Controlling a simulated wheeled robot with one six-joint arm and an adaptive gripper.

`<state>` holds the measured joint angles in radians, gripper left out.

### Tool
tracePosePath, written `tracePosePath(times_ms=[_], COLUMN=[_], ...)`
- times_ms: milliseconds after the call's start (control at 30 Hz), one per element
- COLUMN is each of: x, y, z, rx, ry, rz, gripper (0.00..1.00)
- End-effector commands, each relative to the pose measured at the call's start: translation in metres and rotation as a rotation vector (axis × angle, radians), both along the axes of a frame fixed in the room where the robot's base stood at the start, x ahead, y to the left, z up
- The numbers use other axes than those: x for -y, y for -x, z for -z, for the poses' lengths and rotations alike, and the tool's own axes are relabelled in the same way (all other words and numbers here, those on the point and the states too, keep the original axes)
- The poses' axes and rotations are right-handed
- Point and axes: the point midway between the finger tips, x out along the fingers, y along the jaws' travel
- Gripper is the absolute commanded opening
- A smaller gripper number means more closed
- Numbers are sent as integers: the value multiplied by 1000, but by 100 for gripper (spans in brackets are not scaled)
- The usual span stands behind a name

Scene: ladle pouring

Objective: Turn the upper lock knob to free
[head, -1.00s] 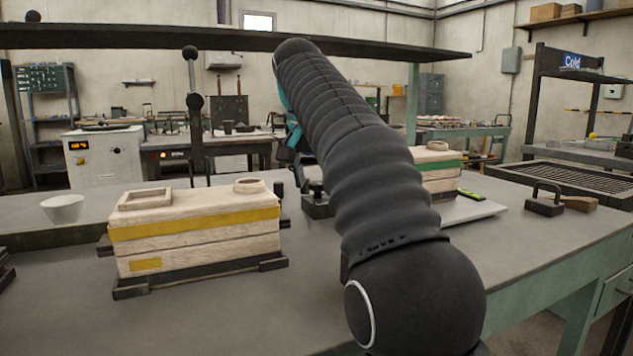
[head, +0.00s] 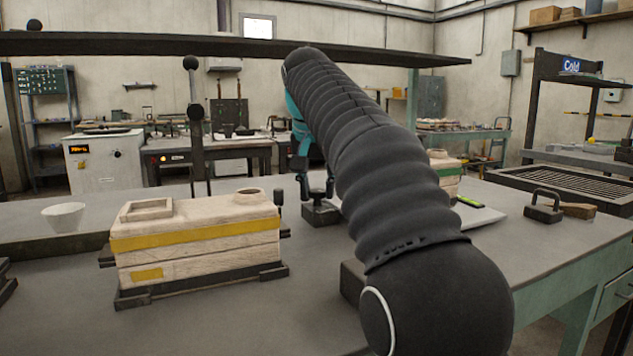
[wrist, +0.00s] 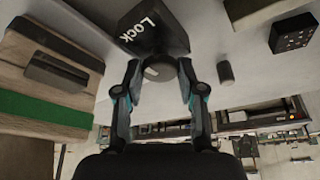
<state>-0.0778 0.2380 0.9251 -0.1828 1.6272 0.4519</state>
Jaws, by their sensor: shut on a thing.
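A black block marked "Lock" (wrist: 172,28) stands on the grey bench in the wrist view. A round dark knob (wrist: 162,72) with a small pale mark is on its near side. My gripper (wrist: 158,68) is shut on this knob, with one finger on each side. In the head view my gripper (head: 315,186) is small and partly behind my dark-sleeved arm, down at the dark lock block (head: 320,213). The knob's exact turn angle is hard to read.
A wooden mould box with a yellow band (head: 195,240) stands left of the lock block. A green-banded box (wrist: 45,105) is close on the left in the wrist view. A short dark peg (wrist: 226,73) stands right of the knob. A white bowl (head: 63,216) is at far left.

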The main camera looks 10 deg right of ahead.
Motion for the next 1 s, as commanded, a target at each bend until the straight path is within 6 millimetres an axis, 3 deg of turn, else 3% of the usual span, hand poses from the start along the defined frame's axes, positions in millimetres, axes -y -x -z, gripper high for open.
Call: tracePosePath(times_ms=[1000], x=[6], y=[-1], z=[-1], rx=[-2], ry=[-2], rz=[-877], gripper=[4])
